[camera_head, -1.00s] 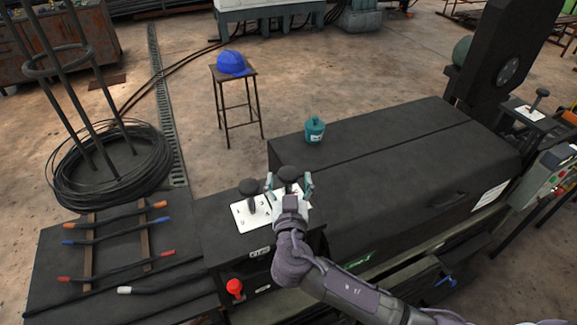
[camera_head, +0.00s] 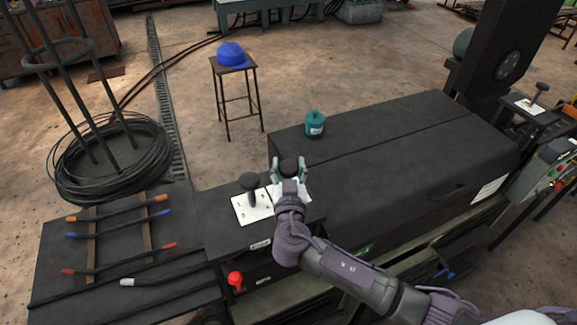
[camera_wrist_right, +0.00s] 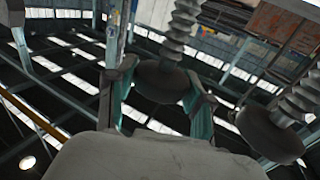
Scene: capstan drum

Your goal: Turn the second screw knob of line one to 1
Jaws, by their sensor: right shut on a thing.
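Two black knobs stand side by side on white plates with markings on the dark machine top. The left knob (camera_head: 250,182) stands free on its white plate (camera_head: 243,212). The right knob (camera_head: 289,166) is between the fingers of my right gripper (camera_head: 289,174), which is shut on it from the front. In the right wrist view the held knob (camera_wrist_right: 160,80) sits between the two teal fingers, with a grey ribbed stem above it. The free knob (camera_wrist_right: 268,133) shows at the right there. My right gripper hides most of the right plate. My left gripper is not in view.
A teal canister (camera_head: 315,124) stands on the long black cover behind the knobs. A red button (camera_head: 235,280) is on the machine's front. A stool with a blue cap (camera_head: 231,55) stands behind, and a wire coil (camera_head: 110,160) lies at left. A third knob (camera_head: 542,88) is far right.

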